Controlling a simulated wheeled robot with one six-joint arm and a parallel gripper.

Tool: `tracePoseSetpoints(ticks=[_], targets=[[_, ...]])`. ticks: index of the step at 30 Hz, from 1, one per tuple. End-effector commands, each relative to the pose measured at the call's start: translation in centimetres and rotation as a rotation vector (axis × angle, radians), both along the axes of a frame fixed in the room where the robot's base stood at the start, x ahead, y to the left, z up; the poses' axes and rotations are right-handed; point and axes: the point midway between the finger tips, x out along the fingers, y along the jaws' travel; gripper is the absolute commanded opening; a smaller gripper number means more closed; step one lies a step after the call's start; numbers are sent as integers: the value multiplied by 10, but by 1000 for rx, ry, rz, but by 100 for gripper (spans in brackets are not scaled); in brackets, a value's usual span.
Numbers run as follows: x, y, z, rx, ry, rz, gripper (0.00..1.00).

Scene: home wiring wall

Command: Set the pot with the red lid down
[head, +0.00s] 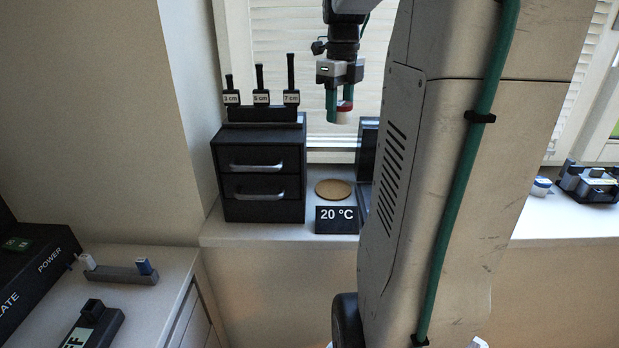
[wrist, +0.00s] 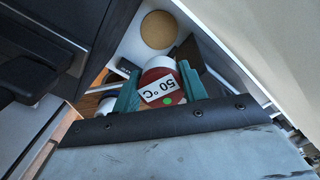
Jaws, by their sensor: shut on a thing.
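My gripper (head: 339,100) is shut on the pot with the red lid (head: 342,117) and holds it in the air above the window sill. In the wrist view the pot (wrist: 158,84) sits between the two green fingers. It shows a red part, a white part, a "50 °C" label and a green dot. A round cork-coloured disc (head: 333,189) lies bare on the sill, lower than the pot and apart from it. The disc also shows in the wrist view (wrist: 159,29). A black sign reading "20 °C" (head: 337,218) stands in front of the disc.
A black two-drawer box (head: 258,180) stands left of the disc, with three upright labelled handles (head: 260,85) on top. A dark panel (head: 367,150) stands right of the disc. A blue-and-white item (head: 541,187) is farther right on the sill. My arm hides the middle of the sill.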

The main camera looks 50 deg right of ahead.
Motion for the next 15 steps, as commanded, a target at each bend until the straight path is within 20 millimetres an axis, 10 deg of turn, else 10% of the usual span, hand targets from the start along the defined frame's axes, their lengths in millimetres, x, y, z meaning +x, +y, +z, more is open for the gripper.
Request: tracePoseSetpoints(ticks=[15], targets=[[-2, 0, -109, 4, 4, -2, 15]])
